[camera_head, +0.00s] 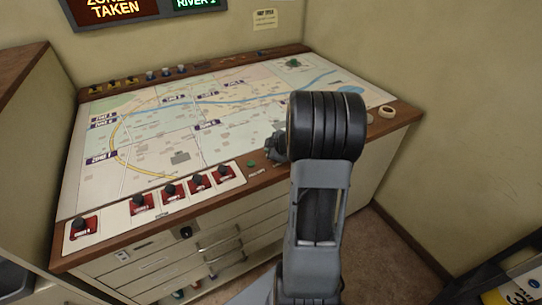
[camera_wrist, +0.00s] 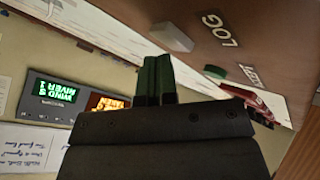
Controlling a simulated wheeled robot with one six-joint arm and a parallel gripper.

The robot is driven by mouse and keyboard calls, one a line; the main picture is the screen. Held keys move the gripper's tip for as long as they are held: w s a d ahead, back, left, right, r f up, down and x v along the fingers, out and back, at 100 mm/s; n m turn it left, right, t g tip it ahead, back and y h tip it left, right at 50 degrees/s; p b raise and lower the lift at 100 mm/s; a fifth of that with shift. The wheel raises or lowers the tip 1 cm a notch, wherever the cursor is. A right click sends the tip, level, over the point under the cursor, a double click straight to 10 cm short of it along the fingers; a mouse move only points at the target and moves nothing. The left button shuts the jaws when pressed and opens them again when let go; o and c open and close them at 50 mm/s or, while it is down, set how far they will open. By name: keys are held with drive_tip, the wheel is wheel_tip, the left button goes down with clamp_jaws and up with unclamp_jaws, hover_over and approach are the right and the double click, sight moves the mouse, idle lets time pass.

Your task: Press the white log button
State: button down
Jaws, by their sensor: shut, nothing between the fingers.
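The white log button (camera_wrist: 172,37) sits on the brown wooden edge of the console, beside the printed word LOG, in the wrist view. My gripper (camera_wrist: 158,58) is shut and empty. Its dark green fingertips appear just short of the white button in the picture; I cannot tell how large the gap is. In the head view my gripper (camera_head: 274,147) is low over the console's front edge, partly hidden by my arm. I cannot make out the white button there; my gripper and arm cover that area.
A green button (camera_wrist: 215,72) is beside the log button; it also shows in the head view (camera_head: 252,164). Several red switches (camera_head: 197,183) line the front edge to the left. The map board (camera_head: 150,130) lies behind. A pale ring (camera_head: 386,112) is at the right. Lit signs (camera_head: 198,3) hang above.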

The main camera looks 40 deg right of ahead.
drive_tip(key=shift+f, duration=0.4)
idle(0.5)
drive_tip(key=shift+r, duration=0.1)
idle(0.3)
drive_tip(key=shift+r+p, duration=0.75)
drive_tip(key=shift+p, duration=0.15)
wheel_tip(320, 180, up, 5)
drive_tip(key=p, duration=0.5)
drive_tip(key=shift+p, duration=0.4)
drive_tip(key=shift+r, duration=0.1)
idle(0.3)
wheel_tip(320, 180, up, 8)
drive_tip(key=p, duration=0.9)
